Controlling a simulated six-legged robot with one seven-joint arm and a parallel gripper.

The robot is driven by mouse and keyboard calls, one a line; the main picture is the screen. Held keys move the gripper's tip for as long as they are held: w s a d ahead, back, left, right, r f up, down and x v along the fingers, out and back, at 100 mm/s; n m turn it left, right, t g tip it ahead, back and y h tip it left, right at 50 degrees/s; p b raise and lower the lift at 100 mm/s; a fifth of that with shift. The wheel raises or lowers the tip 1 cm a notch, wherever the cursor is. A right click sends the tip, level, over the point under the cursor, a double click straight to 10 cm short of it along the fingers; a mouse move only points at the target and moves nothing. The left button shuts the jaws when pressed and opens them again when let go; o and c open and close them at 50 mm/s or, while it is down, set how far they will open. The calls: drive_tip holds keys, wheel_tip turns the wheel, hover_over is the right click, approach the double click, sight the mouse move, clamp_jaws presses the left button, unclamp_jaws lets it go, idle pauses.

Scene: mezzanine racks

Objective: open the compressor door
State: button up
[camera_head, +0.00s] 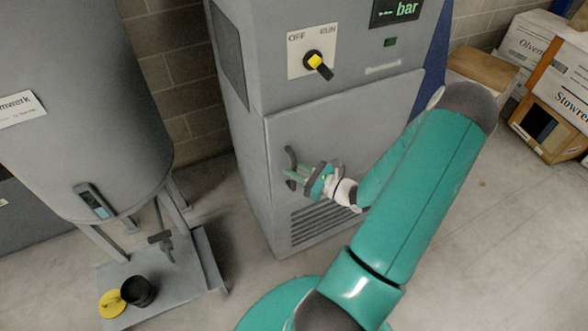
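The compressor (235,110) is a tall grey cabinet in the middle of the view. Its door (385,118) is a grey panel on the lower front, with louvre slots near the bottom, and it looks closed. A dark vertical handle (289,163) sits at the door's left edge. My gripper (291,176) is at the handle, its green fingers reaching left toward it. I cannot tell whether the fingers touch or enclose the handle, or how far apart they are. My teal arm comes from the lower right and hides part of the door's right side.
A selector switch (318,63) marked OFF and RUN and a bar display (398,10) are above the door. A grey tank (75,110) on legs stands at left, with a black cup (137,291) and yellow lid (112,303) on its base. Boxes (545,50) stand at right.

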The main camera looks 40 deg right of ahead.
drive_tip(key=shift+w+a, duration=0.1)
drive_tip(key=shift+w, duration=0.2)
clamp_jaws()
drive_tip(key=shift+s, duration=0.1)
